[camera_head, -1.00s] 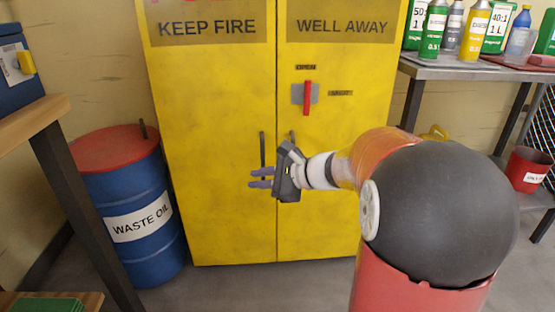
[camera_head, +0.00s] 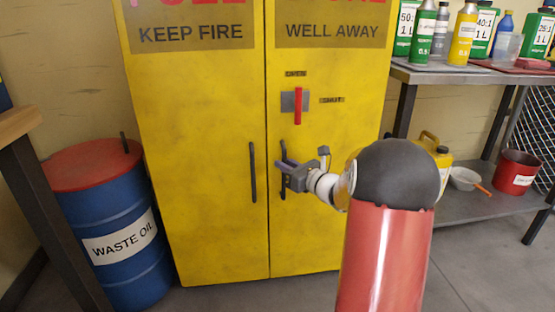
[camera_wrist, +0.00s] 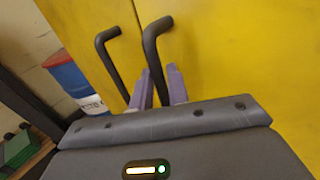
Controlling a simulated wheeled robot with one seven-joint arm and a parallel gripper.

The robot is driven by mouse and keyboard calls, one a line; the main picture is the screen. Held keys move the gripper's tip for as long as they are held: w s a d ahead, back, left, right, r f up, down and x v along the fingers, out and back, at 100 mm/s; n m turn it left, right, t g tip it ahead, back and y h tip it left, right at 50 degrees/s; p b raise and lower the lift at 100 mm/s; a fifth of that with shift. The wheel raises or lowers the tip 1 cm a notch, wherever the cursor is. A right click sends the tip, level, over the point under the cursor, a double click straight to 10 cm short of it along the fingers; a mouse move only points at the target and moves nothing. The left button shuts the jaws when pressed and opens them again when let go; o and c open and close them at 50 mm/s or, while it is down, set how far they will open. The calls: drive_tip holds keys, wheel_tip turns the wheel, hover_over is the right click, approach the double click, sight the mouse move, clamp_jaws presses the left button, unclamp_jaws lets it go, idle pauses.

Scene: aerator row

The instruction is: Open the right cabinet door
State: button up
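The yellow cabinet has two closed doors. Its right door (camera_head: 325,225) carries a dark vertical bar handle (camera_head: 283,152) and a red lever (camera_head: 298,106), which stands vertical on a grey plate under a small label. My gripper (camera_head: 281,168) is at the right door's handle. In the wrist view, the right handle (camera_wrist: 151,50) runs down between my two purple-grey fingers (camera_wrist: 160,75), which stand apart; contact with the bar cannot be made out. The left door's handle (camera_wrist: 108,50) lies to the left, outside the fingers. The handle's lower end is hidden.
A blue waste oil drum (camera_head: 118,235) with a red lid stands left of the cabinet. A metal shelf table (camera_head: 440,74) with bottles stands at the right, a yellow can (camera_head: 433,150) and red bucket (camera_head: 518,172) on its lower shelf. The floor before the cabinet is open.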

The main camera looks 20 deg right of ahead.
drive_tip(key=shift+w+a, duration=0.15)
drive_tip(key=shift+w, duration=0.25)
drive_tip(key=shift+c, duration=0.3)
clamp_jaws()
drive_tip(key=shift+s, duration=0.15)
